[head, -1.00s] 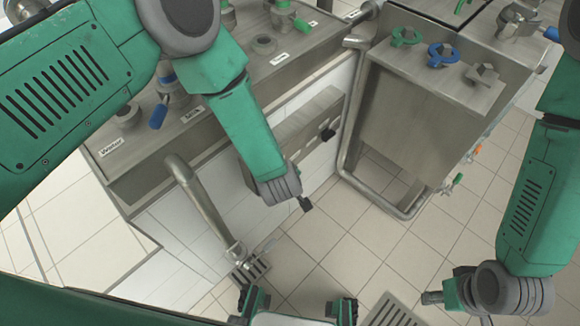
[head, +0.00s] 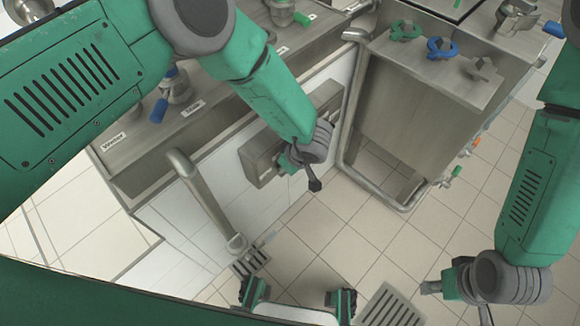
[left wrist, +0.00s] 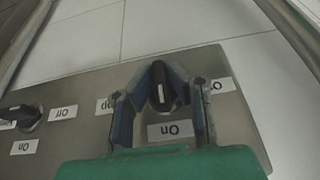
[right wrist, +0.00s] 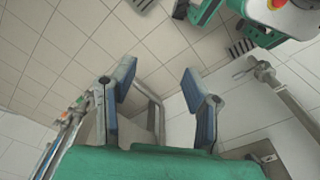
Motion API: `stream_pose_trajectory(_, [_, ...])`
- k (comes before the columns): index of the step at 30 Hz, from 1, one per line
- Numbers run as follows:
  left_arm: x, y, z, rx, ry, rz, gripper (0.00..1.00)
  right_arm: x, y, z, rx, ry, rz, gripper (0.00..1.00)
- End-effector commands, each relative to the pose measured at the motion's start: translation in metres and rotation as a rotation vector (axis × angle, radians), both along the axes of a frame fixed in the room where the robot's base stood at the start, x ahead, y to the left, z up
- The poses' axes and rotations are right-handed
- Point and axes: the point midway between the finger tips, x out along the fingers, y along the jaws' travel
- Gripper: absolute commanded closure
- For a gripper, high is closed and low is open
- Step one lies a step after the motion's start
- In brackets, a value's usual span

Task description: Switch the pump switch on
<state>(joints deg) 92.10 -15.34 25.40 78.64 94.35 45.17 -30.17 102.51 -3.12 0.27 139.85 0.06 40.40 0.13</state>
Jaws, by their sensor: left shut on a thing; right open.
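A grey switch panel (head: 262,158) is on the white side wall under the left counter. In the left wrist view the panel (left wrist: 80,88) carries a black rotary knob (left wrist: 160,92) with an "On" label beside it. My left gripper (left wrist: 163,80) is shut on this knob, a blue-padded finger on each side. A second black knob (left wrist: 20,118) with "On" labels sits at left. Other labels are partly hidden, so I cannot read which switch is the pump's. In the head view my left arm covers part of the panel. My right gripper (head: 432,287) is open and empty above the floor.
A steel tank (head: 410,110) with blue and green fittings stands right of the panel, with a pipe frame around it. Tiled floor (head: 340,240) between is clear.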

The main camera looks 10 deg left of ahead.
Motion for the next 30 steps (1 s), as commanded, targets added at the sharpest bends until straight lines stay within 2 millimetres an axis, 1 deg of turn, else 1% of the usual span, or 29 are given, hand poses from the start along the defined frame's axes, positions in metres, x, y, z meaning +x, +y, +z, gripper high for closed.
stream_pose_trajectory(1, [0.006, 0.002, 0.003, 0.006, -0.011, -0.002, 1.00, 0.000, 0.000, 0.000, 0.000, 0.000, 0.000, 0.59])
stream_pose_trajectory(10, [0.007, 0.003, 0.003, 0.007, -0.012, -0.002, 1.00, 0.000, 0.000, 0.000, 0.000, 0.000, 0.000, 0.59])
stream_pose_trajectory(11, [0.007, 0.003, 0.003, 0.007, -0.013, -0.003, 0.82, 0.000, 0.000, 0.000, 0.000, 0.000, 0.000, 0.59])
stream_pose_trajectory(12, [0.007, 0.003, 0.003, 0.007, -0.013, -0.003, 0.69, 0.000, 0.000, 0.000, 0.000, 0.000, 0.000, 0.59])
stream_pose_trajectory(21, [0.003, 0.001, 0.002, 0.004, -0.005, -0.002, 0.69, 0.000, 0.000, 0.000, 0.000, 0.000, 0.000, 0.59])
stream_pose_trajectory(23, [0.002, 0.001, 0.004, 0.004, -0.005, -0.002, 0.69, -0.001, 0.010, 0.005, -0.018, -0.002, 0.001, 0.59])
stream_pose_trajectory(26, [0.001, -0.002, 0.012, 0.003, -0.005, -0.001, 0.69, -0.001, 0.011, 0.006, -0.019, -0.002, 0.002, 0.59])
stream_pose_trajectory(29, [-0.003, -0.008, 0.029, 0.002, -0.006, -0.003, 0.69, -0.001, 0.010, 0.006, -0.019, -0.002, 0.001, 0.59])
stream_pose_trajectory(30, [-0.004, -0.011, 0.037, 0.002, -0.006, -0.003, 0.69, -0.001, 0.010, 0.006, -0.019, -0.002, 0.001, 0.59])
